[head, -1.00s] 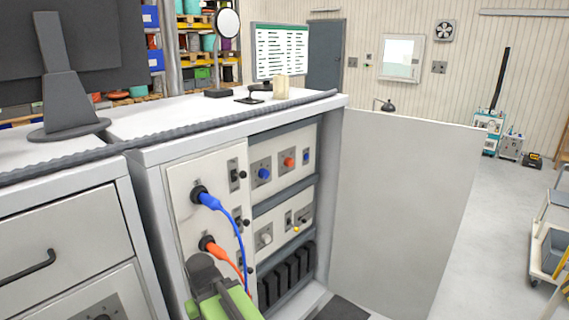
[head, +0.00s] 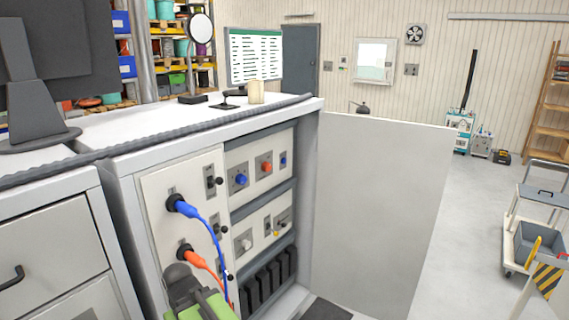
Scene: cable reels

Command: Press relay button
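The open cabinet (head: 309,200) holds panels of controls in the head view. The lower panel has a white knob (head: 243,244) and a small yellow part (head: 277,233). I cannot tell which of these is the relay button. My gripper (head: 180,284), grey with a green part behind it, is at the bottom, in front of the left panel and below the orange plug. Its fingers are not clear enough to show open or shut.
A blue plug (head: 184,207) and an orange plug (head: 193,257) sit in the left panel, their cables hanging down beside my gripper. The cabinet's open door (head: 385,200) stands to the right. A monitor (head: 255,56) and round mirror (head: 201,28) stand on top.

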